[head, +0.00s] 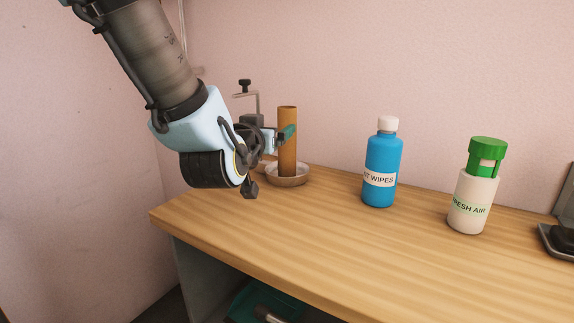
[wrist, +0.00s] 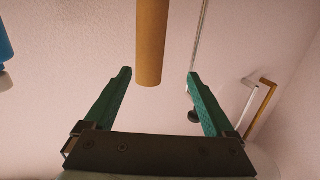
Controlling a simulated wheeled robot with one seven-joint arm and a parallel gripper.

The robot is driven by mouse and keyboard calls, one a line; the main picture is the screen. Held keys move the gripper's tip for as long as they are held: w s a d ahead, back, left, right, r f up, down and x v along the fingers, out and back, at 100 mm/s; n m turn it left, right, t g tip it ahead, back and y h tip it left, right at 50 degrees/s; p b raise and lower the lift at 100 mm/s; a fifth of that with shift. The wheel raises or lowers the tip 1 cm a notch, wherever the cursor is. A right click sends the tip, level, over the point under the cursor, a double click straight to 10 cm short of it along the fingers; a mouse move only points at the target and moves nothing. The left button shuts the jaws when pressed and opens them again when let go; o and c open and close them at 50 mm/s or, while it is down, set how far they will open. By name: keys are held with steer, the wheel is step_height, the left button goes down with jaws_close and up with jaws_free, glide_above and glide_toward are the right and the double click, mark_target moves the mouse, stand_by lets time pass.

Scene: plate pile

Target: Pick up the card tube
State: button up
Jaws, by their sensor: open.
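The card tube (head: 287,155) is a plain brown cylinder standing upright in a shallow dish (head: 290,181) at the far left of the table. My gripper (head: 287,133) is at the height of the tube's upper part in the head view, with a teal finger showing across it. In the wrist view, my gripper (wrist: 159,73) is open, and the tube (wrist: 150,45) shows between its two teal fingers, nearer the left one. No finger visibly touches the tube. The second finger is hidden in the head view.
A blue wipes bottle (head: 381,165) and a white air-freshener bottle with a green top (head: 473,190) stand to the right on the wooden table (head: 330,225). A metal stand with a black knob (head: 244,85) is behind my gripper. The front of the table is clear.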

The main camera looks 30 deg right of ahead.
mark_target(286, 119)
steer(key=shift+s+d+r+h, duration=0.2)
steer(key=shift+s+d+h, duration=0.25)
steer(key=shift+s, duration=0.2)
steer(key=shift+s+d+r, duration=0.1)
steer(key=shift+d+r, duration=0.1)
steer(key=shift+r, duration=0.05)
steer(key=shift+d+r+p, duration=0.15)
steer(key=shift+r+p, duration=0.1)
steer(key=shift+p, duration=0.5)
steer(key=w+d+p, duration=0.1)
steer(key=p, duration=0.2)
steer(key=shift+r+p, duration=0.1)
steer(key=shift+p, duration=0.2)
steer(key=p, duration=0.4)
steer(key=shift+w+d, duration=0.35)
steer(key=shift+w+d+f+p, duration=0.2)
steer(key=shift+w+d, duration=0.25)
steer(key=shift+d, duration=0.05)
steer(key=shift+w+d+f+p, duration=0.15)
steer(key=shift+w+d, duration=0.3)
steer(key=shift+p+x, duration=1.35)
steer(key=shift+x, duration=1.35)
steer(key=shift+w+a+f, duration=0.15)
